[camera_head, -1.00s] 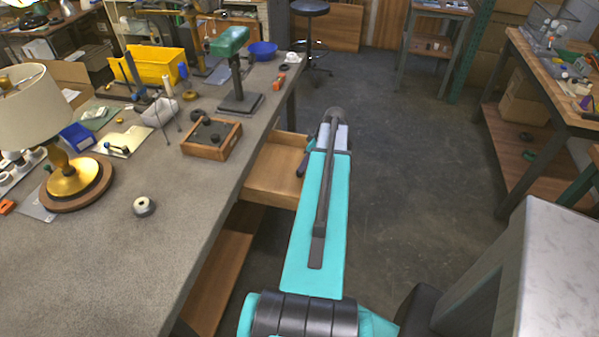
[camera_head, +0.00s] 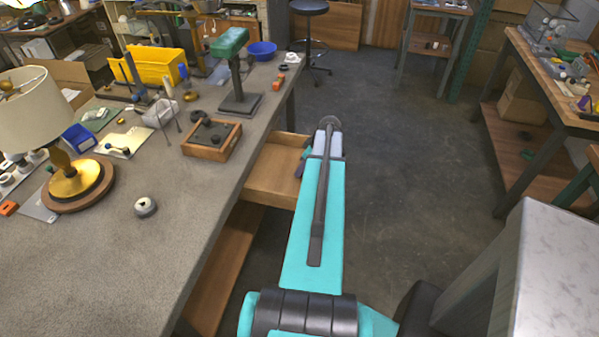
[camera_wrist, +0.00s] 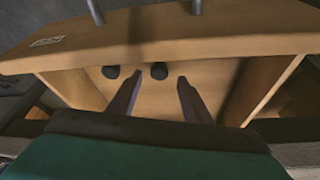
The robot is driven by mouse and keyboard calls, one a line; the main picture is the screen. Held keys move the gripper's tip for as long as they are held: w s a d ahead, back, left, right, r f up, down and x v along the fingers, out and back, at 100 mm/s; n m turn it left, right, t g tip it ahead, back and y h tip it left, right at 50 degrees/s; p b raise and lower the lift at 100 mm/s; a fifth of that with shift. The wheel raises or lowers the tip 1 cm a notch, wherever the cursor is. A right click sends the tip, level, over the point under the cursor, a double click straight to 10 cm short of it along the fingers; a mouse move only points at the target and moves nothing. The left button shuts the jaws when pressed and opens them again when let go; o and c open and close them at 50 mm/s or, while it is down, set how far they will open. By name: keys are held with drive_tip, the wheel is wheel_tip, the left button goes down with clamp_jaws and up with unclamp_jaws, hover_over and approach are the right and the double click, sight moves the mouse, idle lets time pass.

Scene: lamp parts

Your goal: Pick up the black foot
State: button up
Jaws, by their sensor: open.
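Two small black feet lie on the floor of the open wooden drawer (camera_wrist: 190,45) in the wrist view. One black foot (camera_wrist: 159,70) sits just beyond my fingertips, between their lines. The other black foot (camera_wrist: 110,71) lies a little to the left, outside the left finger. My gripper (camera_wrist: 161,76) is open and empty, its two fingers reaching over the drawer floor. In the head view the drawer (camera_head: 268,190) sticks out from the bench, and my gripper is mostly hidden behind my arm. The feet do not show there.
The drawer's walls stand close around my fingers. The grey bench top (camera_head: 110,270) carries a lamp (camera_head: 75,180), a white-and-dark round part (camera_head: 145,207), a wooden tray (camera_head: 205,153) and a green-topped stand (camera_head: 235,75).

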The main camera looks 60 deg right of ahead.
drive_tip(key=shift+p+x, duration=0.55)
drive_tip(key=shift+x, duration=1.1)
drive_tip(key=shift+d, duration=0.1)
drive_tip(key=shift+c, duration=0.3)
drive_tip(key=c, duration=1)
